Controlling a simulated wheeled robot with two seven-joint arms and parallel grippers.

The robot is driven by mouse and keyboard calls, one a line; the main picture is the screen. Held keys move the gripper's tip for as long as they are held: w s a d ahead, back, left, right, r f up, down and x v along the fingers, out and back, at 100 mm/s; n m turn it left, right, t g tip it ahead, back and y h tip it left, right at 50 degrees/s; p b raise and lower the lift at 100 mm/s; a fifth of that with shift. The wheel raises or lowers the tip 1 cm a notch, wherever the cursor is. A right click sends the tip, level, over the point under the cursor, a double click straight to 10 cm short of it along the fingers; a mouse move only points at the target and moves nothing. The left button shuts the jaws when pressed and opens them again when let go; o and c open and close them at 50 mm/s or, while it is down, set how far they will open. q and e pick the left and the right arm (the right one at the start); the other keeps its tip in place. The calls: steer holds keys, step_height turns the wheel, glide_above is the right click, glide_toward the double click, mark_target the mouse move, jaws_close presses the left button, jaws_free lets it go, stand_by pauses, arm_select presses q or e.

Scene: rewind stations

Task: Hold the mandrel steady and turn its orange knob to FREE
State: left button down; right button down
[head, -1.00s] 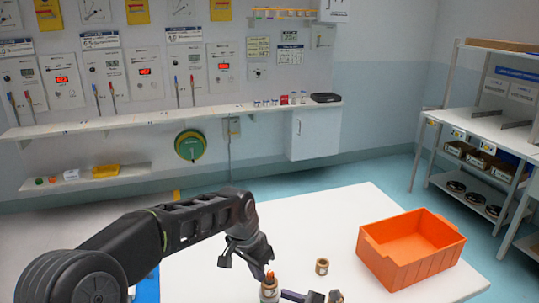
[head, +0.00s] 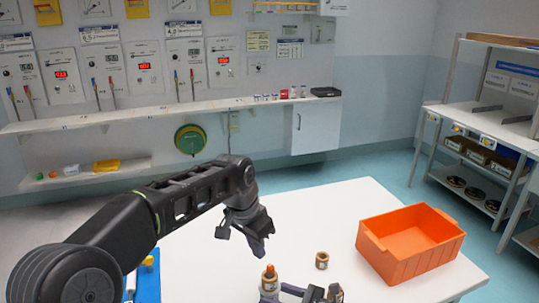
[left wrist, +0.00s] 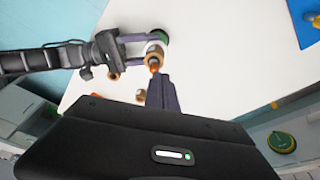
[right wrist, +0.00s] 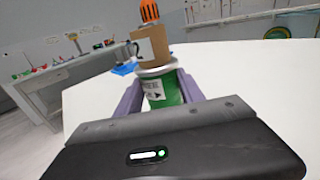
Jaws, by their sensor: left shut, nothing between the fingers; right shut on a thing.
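The mandrel (head: 268,287) stands on the white table, with a brown roll around its upper part (right wrist: 152,46) and a green labelled base (right wrist: 162,92). Its orange knob (head: 270,270) is on top and shows ridges in the right wrist view (right wrist: 149,11). My right gripper (head: 285,290) is shut on the green base, a finger on each side (right wrist: 160,92). My left gripper (head: 262,250) is shut and empty, above and apart from the knob; its fingers also show in the left wrist view (left wrist: 162,82). I cannot read any knob marking.
An orange bin (head: 385,262) stands on the table at the right. A small brown roll (head: 322,260) stands between it and the mandrel, and another (head: 335,292) is near my right gripper. A blue mat (head: 147,282) lies at left. The table behind the mandrel is clear.

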mark_target(270, 268)
arm_select(q)
steer(key=shift+s+d+r, duration=0.5)
steer(key=shift+s+d, duration=0.2)
steer(key=shift+s, duration=0.15)
steer(key=shift+f, duration=0.1)
steer(key=shift+s+a+x, duration=0.15)
steer(key=shift+s+x, duration=0.05)
steer(key=shift+x, duration=0.9)
steer(key=shift+s+a+x, duration=0.2)
steer(key=shift+x, duration=0.9)
steer(key=shift+s+a+x, duration=0.15)
steer(key=shift+x, duration=0.95)
steer(key=shift+f, duration=0.2)
steer(key=shift+w+d, duration=0.2)
steer(key=shift+w, duration=0.4)
steer(key=shift+w+a, duration=0.45)
steer(key=shift+a, duration=0.1)
steer(key=shift+a, duration=0.1)
